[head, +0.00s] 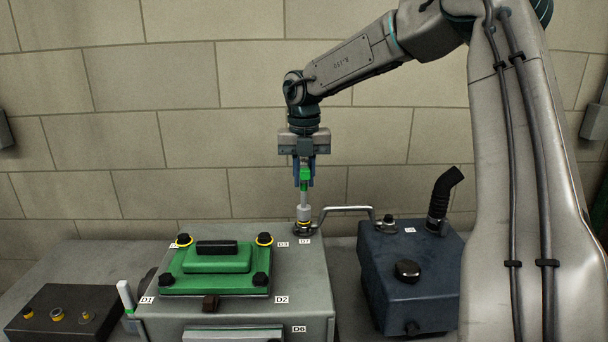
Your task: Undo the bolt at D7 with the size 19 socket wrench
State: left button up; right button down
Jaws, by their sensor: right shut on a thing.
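My right gripper (304,172) points straight down at the back right of the grey engine block (300,268). It is shut on the green handle of the socket wrench (304,212), which stands upright with its pale lower end down. The lower end is over a yellow-ringed fitting (303,225) beside the D7 label (304,241). The bolt's head at D7 is hidden under the wrench. I cannot read the wrench's size. My left gripper is not in view.
A green cover (215,270) with several bolts sits on the block. A metal pipe (345,209) runs from near D7 to a dark blue tank (415,270) at right. A dark box (60,312) and a white-and-green tool (126,298) are at left.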

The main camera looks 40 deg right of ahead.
jog(key=shift+f, duration=0.35)
jog(key=shift+r, duration=0.2)
jog(key=n, duration=0.2)
jog(key=shift+n+p, duration=0.4)
jog(key=n, duration=0.3)
jog(key=n+p, duration=0.1)
jog(key=n, duration=0.2)
jog(key=shift+w+d+r+n, duration=0.1)
jog(key=shift+d+n, duration=0.05)
jog(key=shift+n, duration=0.15)
jog(key=n+p, duration=0.1)
jog(key=n, duration=0.3)
jog(key=n+p, duration=0.1)
jog(key=n, duration=0.2)
jog(key=shift+d+n, duration=0.1)
jog(key=shift+n, duration=0.9)
jog(key=shift+b, duration=0.35)
jog(key=c, duration=1.9)
grip_release()
jog(key=shift+c, duration=0.2)
jog(key=shift+w, duration=0.1)
grip_shut()
